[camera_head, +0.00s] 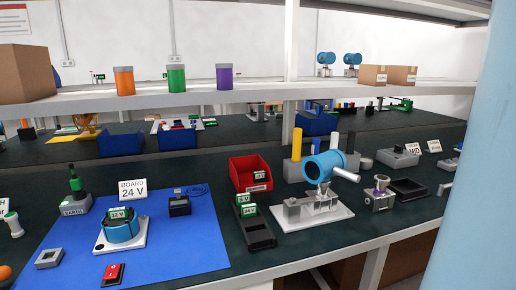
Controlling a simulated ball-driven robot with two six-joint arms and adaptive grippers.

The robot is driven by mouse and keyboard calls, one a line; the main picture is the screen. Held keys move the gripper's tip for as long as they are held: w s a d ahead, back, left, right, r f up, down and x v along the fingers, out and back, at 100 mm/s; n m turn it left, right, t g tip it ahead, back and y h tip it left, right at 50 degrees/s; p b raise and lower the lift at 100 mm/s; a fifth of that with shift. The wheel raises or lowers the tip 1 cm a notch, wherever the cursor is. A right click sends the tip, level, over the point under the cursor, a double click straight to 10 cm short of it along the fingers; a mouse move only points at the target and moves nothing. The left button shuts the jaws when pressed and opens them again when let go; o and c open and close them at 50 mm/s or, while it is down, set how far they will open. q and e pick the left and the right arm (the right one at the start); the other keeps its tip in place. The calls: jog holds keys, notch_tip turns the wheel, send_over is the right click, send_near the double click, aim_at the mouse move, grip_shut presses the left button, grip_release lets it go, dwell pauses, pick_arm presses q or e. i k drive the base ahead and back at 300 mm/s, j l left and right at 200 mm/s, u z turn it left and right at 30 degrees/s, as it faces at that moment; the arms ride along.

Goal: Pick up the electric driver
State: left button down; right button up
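Neither of my grippers shows in the head view. I cannot pick out the electric driver with certainty. A green upright tool-like piece (76,184) stands on a grey block marked EARTH (76,204) at the left of the blue mat. A white piece with a green top (12,224) stands at the left edge, partly cut off. Both are too small to identify surely.
A shelf (200,98) runs above.

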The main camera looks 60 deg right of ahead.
aim_at(298, 132)
jog(key=z, duration=2.15)
jog(key=i+l+u, duration=0.4)
jog(key=i+l, duration=0.3)
jog(key=l, duration=0.15)
